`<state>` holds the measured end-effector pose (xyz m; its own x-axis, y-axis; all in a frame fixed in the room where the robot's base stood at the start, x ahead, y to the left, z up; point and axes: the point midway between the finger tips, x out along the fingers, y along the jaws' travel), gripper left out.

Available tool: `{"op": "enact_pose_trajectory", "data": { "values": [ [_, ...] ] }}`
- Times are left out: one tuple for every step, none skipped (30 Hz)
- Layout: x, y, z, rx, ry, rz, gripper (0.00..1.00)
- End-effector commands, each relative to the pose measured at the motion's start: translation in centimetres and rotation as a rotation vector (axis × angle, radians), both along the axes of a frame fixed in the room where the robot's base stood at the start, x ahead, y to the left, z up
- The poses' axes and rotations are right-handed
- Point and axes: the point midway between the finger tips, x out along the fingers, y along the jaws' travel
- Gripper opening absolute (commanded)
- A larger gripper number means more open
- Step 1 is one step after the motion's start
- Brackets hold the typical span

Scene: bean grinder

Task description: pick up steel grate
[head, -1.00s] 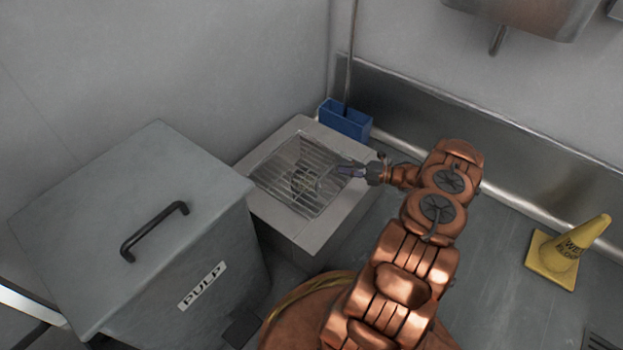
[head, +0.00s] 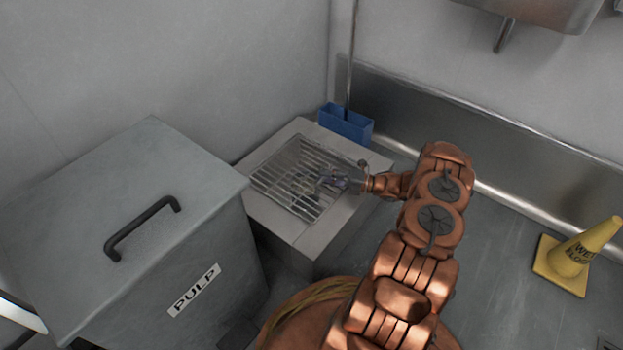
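The steel grate (head: 283,172) is a square of thin parallel bars. My gripper (head: 320,180) reaches in from the right and is over the right part of the grate, at or just above the bars. Its fingers are small and dark against the bars, so I cannot tell whether they are open or touch the grate. The gripper hides a little of the grate's right side.
A large grey bin (head: 130,230) marked PULP, with a black handle (head: 142,228), stands left of the block. A blue box (head: 346,124) with an upright pole is behind it. A yellow wet-floor cone (head: 578,258) stands at right. Open floor lies between block and cone.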

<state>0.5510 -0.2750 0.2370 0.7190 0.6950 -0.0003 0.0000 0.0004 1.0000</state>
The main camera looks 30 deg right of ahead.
Motion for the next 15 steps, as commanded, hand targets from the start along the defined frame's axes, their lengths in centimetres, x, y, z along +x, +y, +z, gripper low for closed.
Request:
{"op": "enact_pose_trajectory", "data": {
  "values": [
    [0.17,0.20,-0.08,0.000,0.000,0.001,0.25],
    [0.24,0.26,-0.05,0.000,0.000,0.001,0.25],
    [0.29,0.31,-0.01,0.000,0.000,0.001,0.25],
    [0.31,0.31,0.01,0.000,0.000,0.000,0.25],
    [0.30,0.32,0.02,-0.001,0.001,0.000,0.25],
    [0.30,0.31,0.04,0.000,0.000,0.000,0.25],
    [0.30,0.31,0.05,0.000,0.000,0.000,0.25],
    [0.30,0.30,0.05,0.000,0.000,0.000,0.25],
    [0.30,0.30,0.05,-0.001,0.001,0.000,0.24],
    [0.30,0.30,0.06,0.000,0.000,0.000,0.20],
    [0.29,0.29,0.06,0.000,0.000,0.000,0.17],
    [0.29,0.29,0.05,0.000,0.000,0.000,0.13],
    [0.29,0.29,0.05,0.000,0.000,0.000,0.10],
    [0.28,0.29,0.05,0.000,0.000,0.000,0.07],
    [0.28,0.29,0.05,-0.001,0.001,0.000,0.03]
  ]
}}
